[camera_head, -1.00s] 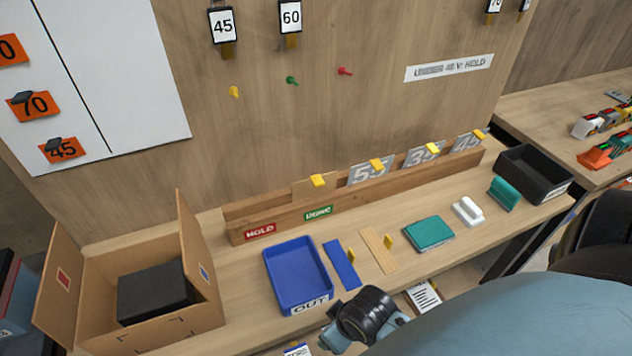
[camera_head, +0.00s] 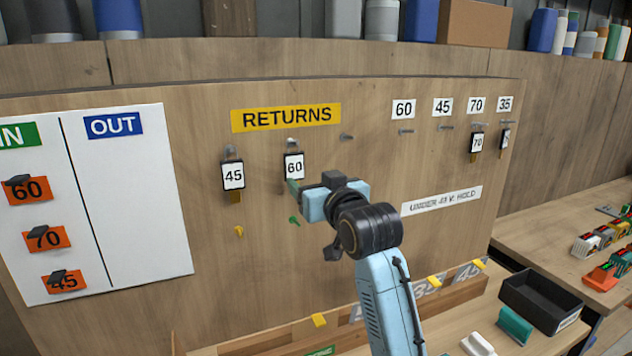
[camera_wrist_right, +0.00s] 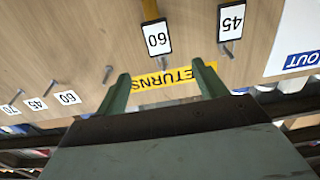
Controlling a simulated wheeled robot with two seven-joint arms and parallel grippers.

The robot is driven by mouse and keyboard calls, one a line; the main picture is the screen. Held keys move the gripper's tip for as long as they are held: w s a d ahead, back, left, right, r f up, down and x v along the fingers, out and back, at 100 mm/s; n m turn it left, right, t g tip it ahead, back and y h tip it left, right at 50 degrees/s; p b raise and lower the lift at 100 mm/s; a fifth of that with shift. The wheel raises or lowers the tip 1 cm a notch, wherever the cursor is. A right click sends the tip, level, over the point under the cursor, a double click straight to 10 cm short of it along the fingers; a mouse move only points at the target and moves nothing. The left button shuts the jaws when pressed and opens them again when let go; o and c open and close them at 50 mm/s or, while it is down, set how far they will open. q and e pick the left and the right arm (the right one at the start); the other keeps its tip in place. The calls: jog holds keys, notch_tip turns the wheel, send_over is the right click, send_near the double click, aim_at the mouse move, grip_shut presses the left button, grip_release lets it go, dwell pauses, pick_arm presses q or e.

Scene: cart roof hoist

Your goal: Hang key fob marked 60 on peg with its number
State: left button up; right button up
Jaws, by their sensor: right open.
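The key fob marked 60 (camera_head: 293,166) has a black frame and white face, and hangs on a peg below the yellow RETURNS sign (camera_head: 286,117). It also shows upside down in the right wrist view (camera_wrist_right: 157,39). My right gripper (camera_head: 294,188) is raised at the board, its fingertips close to the fob's lower part. In the wrist view its green fingers (camera_wrist_right: 163,82) are apart with nothing gripped; I cannot tell whether they touch the fob. The peg (camera_head: 405,131) under the white 60 label (camera_head: 403,109) is empty. My left gripper is not in view.
A fob marked 45 (camera_head: 233,175) hangs left of the 60 fob. A fob marked 70 (camera_head: 477,142) and another fob (camera_head: 505,139) hang at the right. A black bin (camera_head: 541,297) stands on the bench.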

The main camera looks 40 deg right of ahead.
aim_at(295, 155)
jog(key=p+x, duration=0.1)
jog(key=x, duration=0.3)
jog(key=p+x, duration=0.1)
jog(key=x, duration=0.4)
jog(key=r+p+x, duration=0.1)
jog(key=x, duration=0.3)
jog(key=shift+w+d+r, duration=0.1)
jog(key=shift+w+d, duration=0.05)
jog(key=shift+d, duration=0.1)
jog(key=c, duration=1.2)
jog(key=shift+r, duration=0.1)
jog(key=shift+r+p, duration=0.25)
jog(key=shift+p, duration=0.25)
